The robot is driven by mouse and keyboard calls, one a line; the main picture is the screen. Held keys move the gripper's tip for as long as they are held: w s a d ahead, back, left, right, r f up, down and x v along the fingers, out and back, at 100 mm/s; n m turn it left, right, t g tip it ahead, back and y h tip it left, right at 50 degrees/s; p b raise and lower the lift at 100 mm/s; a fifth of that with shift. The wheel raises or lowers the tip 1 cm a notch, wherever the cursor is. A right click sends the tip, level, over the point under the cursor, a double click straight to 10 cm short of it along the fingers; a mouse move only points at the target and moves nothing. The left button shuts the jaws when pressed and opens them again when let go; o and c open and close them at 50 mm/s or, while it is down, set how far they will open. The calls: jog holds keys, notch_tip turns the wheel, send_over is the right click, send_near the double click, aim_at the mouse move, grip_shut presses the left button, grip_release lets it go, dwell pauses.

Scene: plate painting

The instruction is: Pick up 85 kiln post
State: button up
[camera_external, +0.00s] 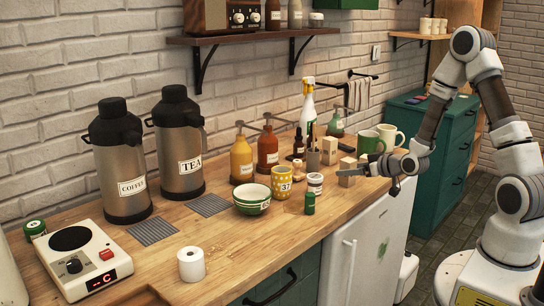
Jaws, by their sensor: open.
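Several beige blocks that look like kiln posts stand on the wooden counter: one (347,172) at the front, one (329,150) farther back, and another beside my gripper. I cannot read the number 85 on any of them, so I cannot tell which is the named post. My gripper (374,169) is open, low over the counter's right end, pointing left. Its fingers are close to the front block; I cannot tell whether they touch it or stand around it. The hand hides part of the counter there.
A yellow mug (282,186), a white jar (315,183) and a small green jar (309,204) stand left of the blocks. Green mugs (369,143) and a spray bottle (306,108) stand behind. Coffee (121,168) and tea urns are far left. The front counter is mostly clear.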

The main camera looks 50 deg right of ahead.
jog(key=x, duration=0.4)
jog(key=shift+w+f, duration=0.2)
jog(key=shift+w, duration=0.15)
grip_shut()
